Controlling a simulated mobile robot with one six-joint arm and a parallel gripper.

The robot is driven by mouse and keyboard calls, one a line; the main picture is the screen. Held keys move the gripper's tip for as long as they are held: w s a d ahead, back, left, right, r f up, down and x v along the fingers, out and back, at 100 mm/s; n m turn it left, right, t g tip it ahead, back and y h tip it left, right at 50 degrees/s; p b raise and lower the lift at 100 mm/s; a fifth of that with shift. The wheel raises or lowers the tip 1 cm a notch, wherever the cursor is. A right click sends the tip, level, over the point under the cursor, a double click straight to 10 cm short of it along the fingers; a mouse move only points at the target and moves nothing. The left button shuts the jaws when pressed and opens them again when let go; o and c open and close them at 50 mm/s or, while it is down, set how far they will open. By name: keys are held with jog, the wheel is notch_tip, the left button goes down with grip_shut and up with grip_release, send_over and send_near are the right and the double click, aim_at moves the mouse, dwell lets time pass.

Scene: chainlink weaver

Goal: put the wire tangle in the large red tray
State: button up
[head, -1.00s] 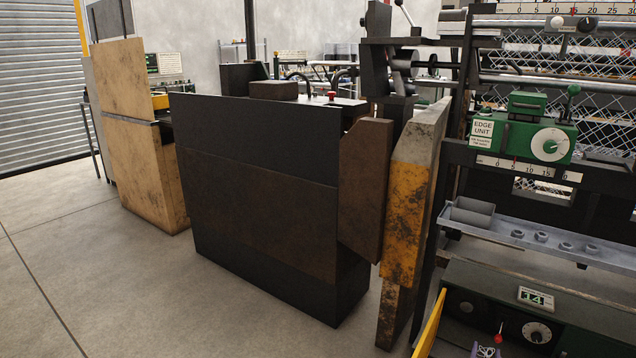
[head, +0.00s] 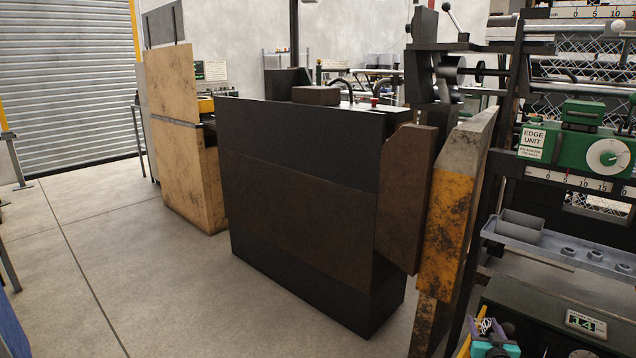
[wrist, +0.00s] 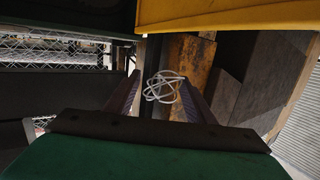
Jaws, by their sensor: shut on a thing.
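The wire tangle (wrist: 162,87) is a small ball of looped pale wire. It sits between the two fingers of my gripper (wrist: 160,92) in the wrist view, and the gripper is shut on it. In the head view the tangle (head: 485,326) shows small at the bottom right, with part of my gripper below it cut off by the frame edge. No large red tray shows in either view.
A dark machine cabinet (head: 300,200) fills the middle. A worn yellow and grey panel (head: 448,215) and the green edge unit (head: 572,143) with a grey parts tray (head: 560,254) stand at right. Open concrete floor (head: 110,255) lies at left.

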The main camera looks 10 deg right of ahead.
jog(key=w+a+r+n+y+b, duration=0.1)
jog(key=w+a+r+n+y, duration=0.25)
jog(key=a, duration=0.55)
jog(key=w+a+r+n+y+b, duration=0.1)
jog(key=w+a+r+n+y, duration=0.25)
jog(key=a, duration=0.55)
jog(key=w+a+r+n+y+b, duration=0.1)
jog(key=w+a+r+y+b, duration=0.1)
jog(key=a+r+y, duration=0.55)
jog(key=s+a+n+g+y+b, duration=0.2)
jog(key=s+a+n+g+y, duration=0.15)
jog(key=a, duration=0.95)
jog(key=s+a+n+g+y+b, duration=0.15)
jog(key=a+n, duration=0.25)
jog(key=a, duration=1)
notch_tip(320, 180, up, 19)
jog(key=p, duration=2.6)
jog(key=shift+s+d+f+p, duration=0.15)
jog(key=shift+s+f+p, duration=0.05)
jog(key=shift+s+p, duration=0.15)
jog(key=shift+f+y, duration=0.15)
jog(key=shift+y, duration=0.1)
jog(key=shift+s+f, duration=0.15)
jog(key=shift+f, duration=0.35)
jog(key=shift+s+f, duration=0.15)
jog(key=shift+f, duration=0.35)
